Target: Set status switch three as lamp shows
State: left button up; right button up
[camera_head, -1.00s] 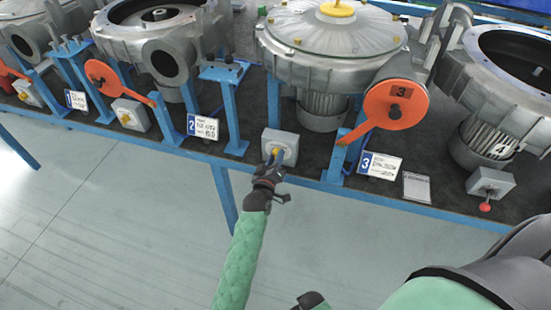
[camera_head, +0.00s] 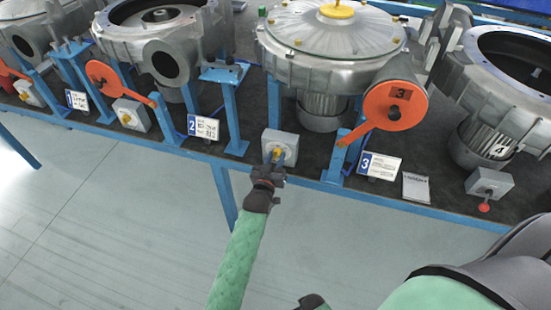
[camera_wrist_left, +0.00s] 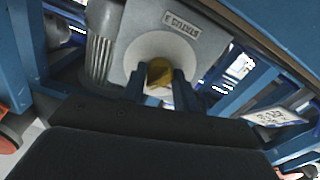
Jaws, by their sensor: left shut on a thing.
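The status switch three box (camera_head: 287,143) is a grey box at the bench's front edge, below the blower with the orange disc marked 3. In the left wrist view its face (camera_wrist_left: 207,52) carries a STATUS 3 label and a round pale plate. Its yellow knob (camera_wrist_left: 160,72) sits in the middle of the plate; it also shows in the head view (camera_head: 277,154). My left gripper (camera_head: 270,171) is shut on the knob; the wrist view shows the fingers (camera_wrist_left: 160,88) on both sides of it. The knob's exact setting is hard to read. No lit lamp is clearly visible. My right gripper is not clearly seen.
The orange disc (camera_head: 395,106) and sign 3 (camera_head: 380,167) are to the right. The floor in front is clear.

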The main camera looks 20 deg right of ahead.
pick_arm(q)
jog(key=shift+f+m, duration=0.1)
jog(key=shift+m, duration=1.1)
pick_arm(e)
jog(key=shift+w, duration=0.15)
pick_arm(q)
jog(key=o, duration=1)
jog(key=shift+c, duration=0.2)
jog(key=shift+s+a, duration=0.1)
jog(key=shift+s+a, duration=0.2)
jog(key=shift+s, duration=0.05)
jog(key=b+v, duration=0.2)
jog(key=v, duration=0.5)
jog(key=shift+b, duration=0.3)
pick_arm(e)
notch_tip(320, 180, up, 7)
jog(key=w+a, duration=0.1)
jog(key=shift+a+f, duration=0.2)
jog(key=shift+a, duration=0.05)
